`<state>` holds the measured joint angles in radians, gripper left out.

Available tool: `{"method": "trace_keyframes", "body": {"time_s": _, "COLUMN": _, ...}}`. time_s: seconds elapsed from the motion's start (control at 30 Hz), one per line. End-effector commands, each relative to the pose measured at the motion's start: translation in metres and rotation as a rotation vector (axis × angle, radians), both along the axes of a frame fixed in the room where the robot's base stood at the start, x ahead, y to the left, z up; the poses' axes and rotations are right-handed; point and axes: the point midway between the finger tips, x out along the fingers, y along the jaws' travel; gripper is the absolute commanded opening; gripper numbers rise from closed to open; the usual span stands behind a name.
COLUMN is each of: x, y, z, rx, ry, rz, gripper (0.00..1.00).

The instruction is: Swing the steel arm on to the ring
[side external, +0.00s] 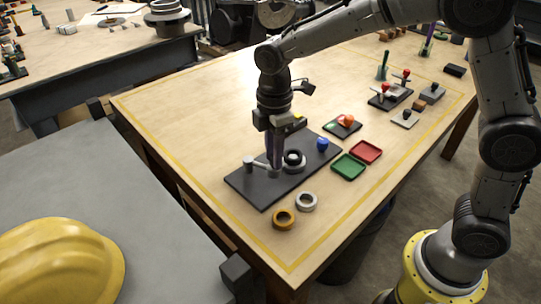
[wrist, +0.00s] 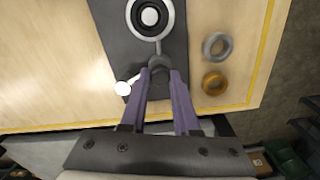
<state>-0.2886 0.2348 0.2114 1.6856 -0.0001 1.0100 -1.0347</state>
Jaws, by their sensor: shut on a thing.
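The dark base plate (side external: 262,196) lies on the wooden table. A pale ring (side external: 294,168) sits on it around a black round core, and also shows at the top of the wrist view (wrist: 131,15). The steel arm (side external: 259,165) runs from a pale round post at the plate's left toward my fingers. In the wrist view, the post end (wrist: 122,88) is left of the fingers. My gripper (side external: 275,166) points down beside the ring and is shut on the steel arm's free end, a grey round part (wrist: 159,63). The fingers partly hide the arm; I cannot tell whether it touches the ring.
A blue knob (side external: 322,144) stands on the plate. Loose silver (side external: 307,201) and orange (side external: 284,218) rings lie in front. Green (side external: 348,167) and red (side external: 366,152) trays lie to the right, with small fixtures farther back. The front table corner is clear.

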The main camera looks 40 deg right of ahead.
Motion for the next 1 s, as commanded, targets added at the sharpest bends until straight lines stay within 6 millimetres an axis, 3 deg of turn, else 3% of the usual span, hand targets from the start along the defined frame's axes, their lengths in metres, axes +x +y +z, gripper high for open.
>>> {"method": "trace_keyframes", "body": {"time_s": 0.3, "x": 0.0031, "y": -0.0056, "z": 0.0018, "rx": 0.001, "ry": -0.003, "rz": 0.095, "gripper": 0.0}}
{"method": "trace_keyframes", "body": {"time_s": 0.77, "x": 0.0039, "y": -0.0068, "z": 0.0019, "rx": 0.0, "ry": -0.005, "rz": 0.106, "gripper": 0.0}}
{"method": "trace_keyframes", "body": {"time_s": 0.8, "x": 0.004, "y": -0.0068, "z": 0.0019, "rx": 0.0, "ry": -0.005, "rz": 0.106, "gripper": 0.37}}
{"method": "trace_keyframes", "body": {"time_s": 0.93, "x": 0.0036, "y": -0.0066, "z": 0.0013, "rx": 0.0, "ry": -0.003, "rz": 0.105, "gripper": 0.6}}
{"method": "trace_keyframes", "body": {"time_s": 1.0, "x": 0.0034, "y": -0.0065, "z": 0.001, "rx": 0.0, "ry": -0.003, "rz": 0.105, "gripper": 0.6}}
